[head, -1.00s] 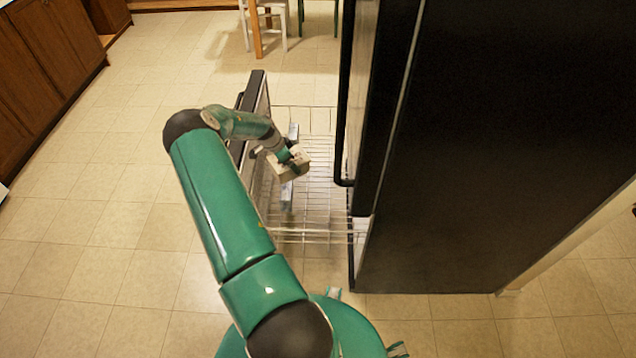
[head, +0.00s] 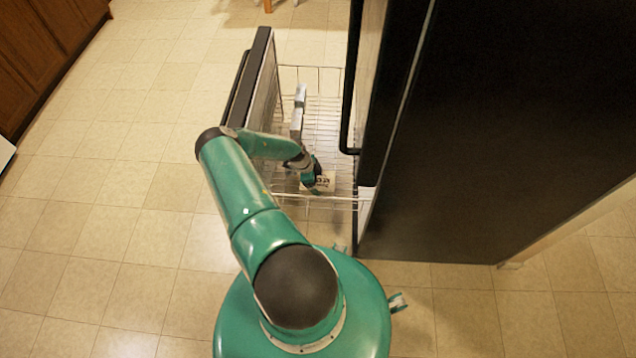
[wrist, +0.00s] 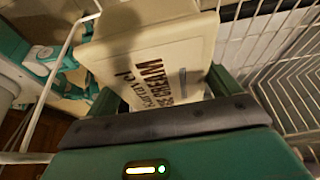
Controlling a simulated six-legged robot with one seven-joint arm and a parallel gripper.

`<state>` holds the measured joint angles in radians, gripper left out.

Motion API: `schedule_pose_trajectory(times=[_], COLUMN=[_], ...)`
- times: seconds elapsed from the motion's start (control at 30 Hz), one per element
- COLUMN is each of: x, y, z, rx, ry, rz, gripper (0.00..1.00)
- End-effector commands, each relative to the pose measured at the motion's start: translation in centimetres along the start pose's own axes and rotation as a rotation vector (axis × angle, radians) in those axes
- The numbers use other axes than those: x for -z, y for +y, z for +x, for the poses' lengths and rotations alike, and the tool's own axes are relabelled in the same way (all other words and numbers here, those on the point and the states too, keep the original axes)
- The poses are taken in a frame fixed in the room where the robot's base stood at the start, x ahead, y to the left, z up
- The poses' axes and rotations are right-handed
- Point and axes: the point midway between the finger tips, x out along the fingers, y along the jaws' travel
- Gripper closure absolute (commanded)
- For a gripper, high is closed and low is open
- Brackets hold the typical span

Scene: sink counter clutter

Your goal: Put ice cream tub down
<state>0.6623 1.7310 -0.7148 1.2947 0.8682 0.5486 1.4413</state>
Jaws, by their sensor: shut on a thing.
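The ice cream tub (wrist: 150,50) is cream-coloured with dark lettering and fills the upper middle of the wrist view. My gripper (wrist: 160,100) is shut on it, with green fingers on both sides of the tub. In the head view the tub (head: 324,180) shows small and partly hidden behind my gripper (head: 314,184). It is inside the outline of the pulled-out wire freezer basket (head: 340,130), near the end closest to me. I cannot tell whether the tub touches the basket floor.
A silver-grey box (head: 298,110) lies in the basket, farther from me than the tub. The dark drawer front (head: 250,90) stands at the left and the black fridge (head: 480,130) at the right. The tiled floor (head: 120,220) on the left is clear.

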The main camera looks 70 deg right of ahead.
Motion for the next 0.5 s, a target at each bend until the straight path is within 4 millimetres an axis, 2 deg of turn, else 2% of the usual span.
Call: schedule_pose_trajectory(times=[0.23,0.5], x=[-1.2,-1.3], y=[-0.1,-0.4], z=[3.1,3.5], rx=[0.0,0.0], ry=[0.001,0.0], rz=[-0.003,-0.001], gripper=[0.56,0.56])
